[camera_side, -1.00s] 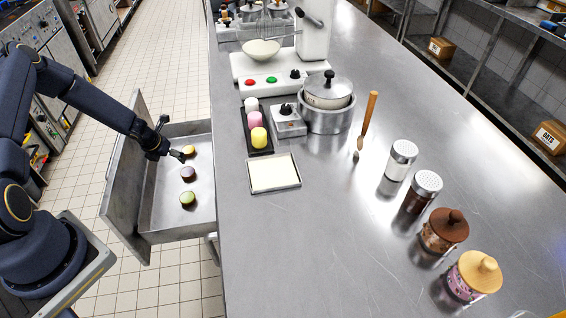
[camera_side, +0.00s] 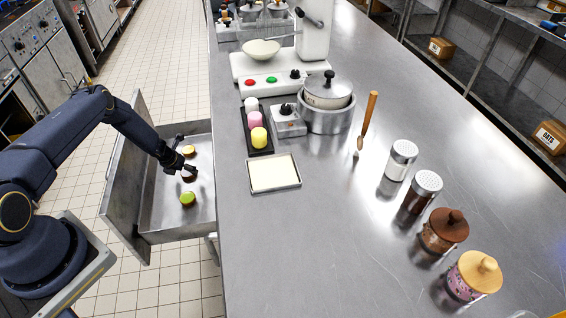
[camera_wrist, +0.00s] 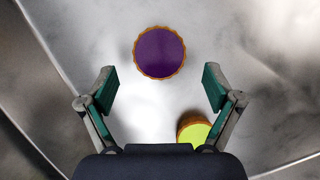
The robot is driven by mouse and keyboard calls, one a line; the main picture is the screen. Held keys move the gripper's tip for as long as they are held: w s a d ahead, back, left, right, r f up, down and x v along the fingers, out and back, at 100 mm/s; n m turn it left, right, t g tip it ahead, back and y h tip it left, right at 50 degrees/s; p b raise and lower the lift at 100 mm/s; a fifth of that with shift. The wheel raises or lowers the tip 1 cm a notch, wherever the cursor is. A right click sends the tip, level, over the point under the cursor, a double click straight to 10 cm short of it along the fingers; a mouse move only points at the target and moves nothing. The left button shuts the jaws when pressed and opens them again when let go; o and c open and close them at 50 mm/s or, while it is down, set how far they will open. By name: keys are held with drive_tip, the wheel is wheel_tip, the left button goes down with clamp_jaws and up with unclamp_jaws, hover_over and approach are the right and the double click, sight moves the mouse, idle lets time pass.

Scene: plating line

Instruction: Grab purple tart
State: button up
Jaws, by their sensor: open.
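The purple tart (camera_wrist: 159,52) is round with a deep purple top and a brown fluted crust. In the wrist view it lies on the grey drawer floor, centred between my fingers but farther out than their tips. In the side view my gripper (camera_side: 186,168) is in the drawer and mostly hides the tart in the middle of the row. My gripper also shows in the wrist view (camera_wrist: 159,82), its two green-padded fingers spread wide with nothing between them. It is apart from the purple tart.
A green tart (camera_side: 188,199) lies nearer in the open metal drawer (camera_side: 165,222); a yellow tart (camera_side: 188,151) lies farther back. The drawer walls stand close around. The steel counter right of it holds a black tray (camera_side: 257,151), a pale square pan (camera_side: 274,172), a pot and jars.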

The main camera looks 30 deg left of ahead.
sight(188, 174)
drive_tip(key=shift+w+f, duration=0.1)
drive_tip(key=shift+w, duration=0.2)
drive_tip(key=shift+x, duration=1.15)
drive_tip(key=shift+a, duration=0.1)
drive_tip(key=c, duration=0.8)
